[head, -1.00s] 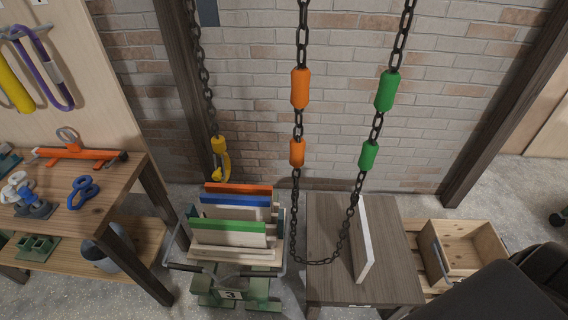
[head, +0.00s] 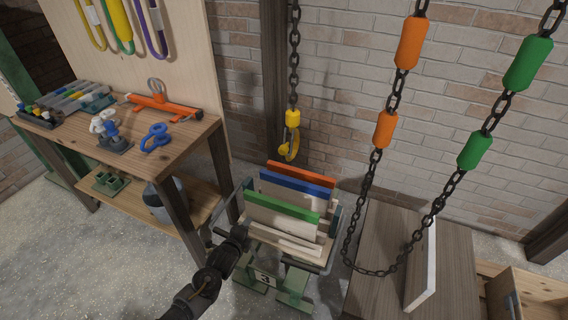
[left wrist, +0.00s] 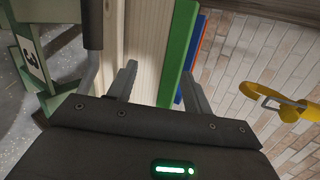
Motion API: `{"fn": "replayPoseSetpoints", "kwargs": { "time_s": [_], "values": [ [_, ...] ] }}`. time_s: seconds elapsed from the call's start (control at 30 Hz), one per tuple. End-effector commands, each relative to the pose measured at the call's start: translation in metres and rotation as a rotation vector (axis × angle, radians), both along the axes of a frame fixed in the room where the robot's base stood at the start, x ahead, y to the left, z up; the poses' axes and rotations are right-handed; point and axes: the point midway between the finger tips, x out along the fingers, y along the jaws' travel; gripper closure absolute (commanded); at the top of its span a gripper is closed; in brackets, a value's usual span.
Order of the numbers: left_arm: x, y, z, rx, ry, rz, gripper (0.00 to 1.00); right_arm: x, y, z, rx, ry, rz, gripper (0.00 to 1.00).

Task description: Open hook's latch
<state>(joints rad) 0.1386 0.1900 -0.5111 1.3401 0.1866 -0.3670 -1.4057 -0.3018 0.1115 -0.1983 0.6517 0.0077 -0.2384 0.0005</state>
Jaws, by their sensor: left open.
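In the head view my left arm comes up from the bottom. My right gripper is not in view.
A cart holds upright boards with orange (head: 303,174), blue (head: 297,186) and green (head: 282,207) edges, between my arm and the hook. A chain loop with orange (head: 411,42) and green (head: 527,62) sleeves hangs at right. A tool workbench (head: 177,150) stands at left.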

Motion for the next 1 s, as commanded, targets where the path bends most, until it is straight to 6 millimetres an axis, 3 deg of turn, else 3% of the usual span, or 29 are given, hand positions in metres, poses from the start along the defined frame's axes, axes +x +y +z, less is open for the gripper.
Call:
{"fn": "replayPoseSetpoints", "kwargs": {
  "time_s": [0.03, 0.1, 0.2, 0.33, 0.47, 0.67, 1.0],
  "values": [
    [0.029, -0.017, 0.037, 0.111, -0.129, -0.092, 0.50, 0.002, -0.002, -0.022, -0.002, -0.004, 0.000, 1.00],
    [0.051, -0.037, 0.093, 0.271, -0.281, -0.192, 0.50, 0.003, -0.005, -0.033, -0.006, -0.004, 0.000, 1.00],
    [0.063, -0.059, 0.156, 0.457, -0.452, -0.282, 0.50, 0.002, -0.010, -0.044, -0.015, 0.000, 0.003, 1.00],
    [0.065, -0.076, 0.208, 0.616, -0.591, -0.338, 0.50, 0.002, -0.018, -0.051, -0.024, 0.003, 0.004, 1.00],
    [0.063, -0.083, 0.230, 0.686, -0.649, -0.357, 0.50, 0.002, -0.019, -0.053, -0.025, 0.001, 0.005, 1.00],
    [0.067, -0.085, 0.233, 0.698, -0.655, -0.359, 0.50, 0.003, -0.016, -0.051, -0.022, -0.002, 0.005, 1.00],
    [0.120, -0.103, 0.233, 0.695, -0.652, -0.358, 0.50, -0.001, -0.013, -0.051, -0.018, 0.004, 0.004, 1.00]
  ]
}}
